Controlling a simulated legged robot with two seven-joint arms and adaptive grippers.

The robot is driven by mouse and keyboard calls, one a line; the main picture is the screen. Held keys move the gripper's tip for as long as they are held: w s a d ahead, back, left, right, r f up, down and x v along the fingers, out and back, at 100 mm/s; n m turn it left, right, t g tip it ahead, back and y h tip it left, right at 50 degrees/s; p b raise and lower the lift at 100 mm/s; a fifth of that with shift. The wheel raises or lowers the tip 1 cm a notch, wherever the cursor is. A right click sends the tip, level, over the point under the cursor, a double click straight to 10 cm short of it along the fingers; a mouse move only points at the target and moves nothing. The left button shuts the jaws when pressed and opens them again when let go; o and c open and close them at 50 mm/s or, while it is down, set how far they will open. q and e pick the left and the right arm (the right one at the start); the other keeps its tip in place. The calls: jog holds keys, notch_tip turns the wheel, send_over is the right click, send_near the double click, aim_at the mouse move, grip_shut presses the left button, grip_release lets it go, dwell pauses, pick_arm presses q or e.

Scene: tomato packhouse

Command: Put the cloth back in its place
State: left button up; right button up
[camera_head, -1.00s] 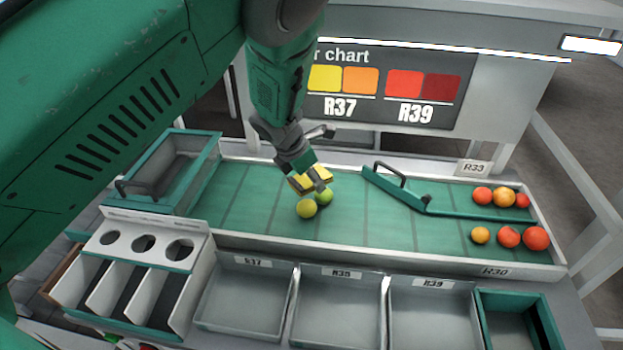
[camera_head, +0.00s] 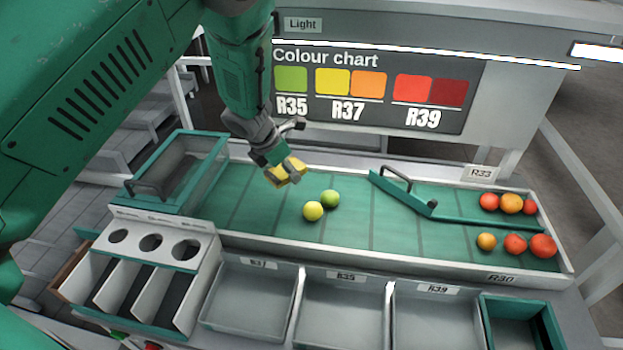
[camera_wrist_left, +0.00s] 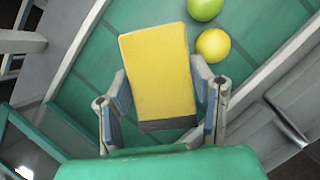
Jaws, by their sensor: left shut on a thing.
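The cloth (camera_head: 289,173) is a yellow folded piece with a dark band at one end. My left gripper (camera_head: 284,167) is shut on it and holds it over the green belt, near the belt's back edge. In the left wrist view the cloth (camera_wrist_left: 157,75) sits between the two fingers of the left gripper (camera_wrist_left: 163,112). Its dark end is nearest the palm. I cannot tell its exact height above the belt. My right gripper is not in view.
A green tomato (camera_head: 330,199) and a yellow one (camera_head: 313,211) lie on the belt (camera_head: 385,235). A green diverter bar (camera_head: 403,192) separates red and orange tomatoes at the right. A glass-sided box (camera_head: 178,172) stands left. Grey bins (camera_head: 248,297) line the front.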

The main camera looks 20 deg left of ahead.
aim_at(238, 200)
pick_arm(q)
jog(key=shift+s+a+f+n+y+b, duration=0.2)
jog(key=shift+s+a+f+n, duration=0.5)
jog(key=shift+a, duration=1.65)
jog(key=shift+s+a+f+n+y+b, duration=0.2)
jog(key=shift+s+a+f, duration=0.55)
jog(key=shift+a, duration=1.55)
jog(key=shift+s+a+f+n+b, duration=0.35)
jog(key=shift+s+a, duration=0.7)
jog(key=shift+a, duration=1.3)
notch_tip(238, 200, down, 5)
jog(key=b, duration=0.4)
jog(key=shift+a+f, duration=0.1)
jog(key=shift+a, duration=0.05)
jog(key=shift+f+b, duration=0.75)
jog(key=shift+b, duration=0.2)
jog(key=shift+f, duration=0.15)
jog(key=o, duration=1.3)
jog(key=shift+c, duration=0.4)
